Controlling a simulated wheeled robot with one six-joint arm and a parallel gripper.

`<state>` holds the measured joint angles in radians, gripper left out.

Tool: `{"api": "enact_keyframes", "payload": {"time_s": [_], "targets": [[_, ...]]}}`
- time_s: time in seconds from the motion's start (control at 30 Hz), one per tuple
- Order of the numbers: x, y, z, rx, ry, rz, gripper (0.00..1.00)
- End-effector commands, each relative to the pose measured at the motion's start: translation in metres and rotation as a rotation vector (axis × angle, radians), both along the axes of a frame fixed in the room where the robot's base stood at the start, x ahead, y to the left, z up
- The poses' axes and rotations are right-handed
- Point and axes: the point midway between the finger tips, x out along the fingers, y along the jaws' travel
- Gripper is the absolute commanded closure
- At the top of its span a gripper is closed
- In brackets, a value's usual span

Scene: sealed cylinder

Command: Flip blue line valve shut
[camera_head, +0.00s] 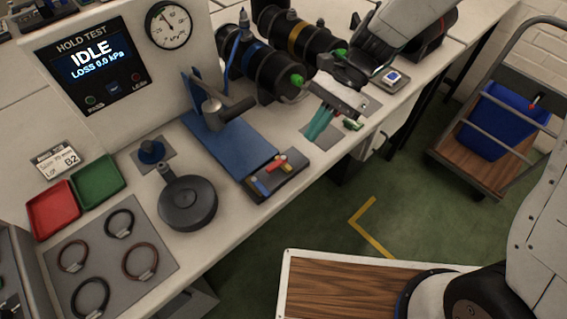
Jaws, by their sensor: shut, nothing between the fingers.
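A small dark valve block (276,179) sits at the front edge of the bench, by the end of a blue plate. It carries short coloured levers: a blue lever (260,187) at its left end, with yellow and red ones beside it. The levers are small, and I cannot tell their exact settings. My gripper (313,135) hangs from the upper right, its teal fingers pointing down and close together. It is shut and empty, to the right of the valve block and apart from it. The gripper hides part of the bench behind it.
A blue clamp fixture (216,108) stands behind the block. Blue-banded (257,56) and yellow-banded (300,38) black cylinders lie beyond. A round black dish (187,203) sits to the left. The test panel (94,62) reads IDLE. Green floor lies open in front of the bench.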

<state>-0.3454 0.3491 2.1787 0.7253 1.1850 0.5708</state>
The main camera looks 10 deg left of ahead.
Motion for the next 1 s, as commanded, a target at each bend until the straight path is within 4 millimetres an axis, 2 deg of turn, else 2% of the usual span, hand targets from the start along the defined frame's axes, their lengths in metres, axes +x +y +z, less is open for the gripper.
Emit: {"api": "enact_keyframes", "payload": {"time_s": [0.17, 0.53, 0.73, 1.0], "targets": [[-0.012, 0.009, -0.014, -0.001, 0.002, 0.004, 1.00], [-0.054, 0.045, -0.070, -0.003, 0.004, 0.004, 1.00], [-0.075, 0.064, -0.070, -0.001, -0.001, 0.004, 1.00], [-0.084, 0.071, -0.069, -0.001, -0.001, 0.001, 1.00]]}}
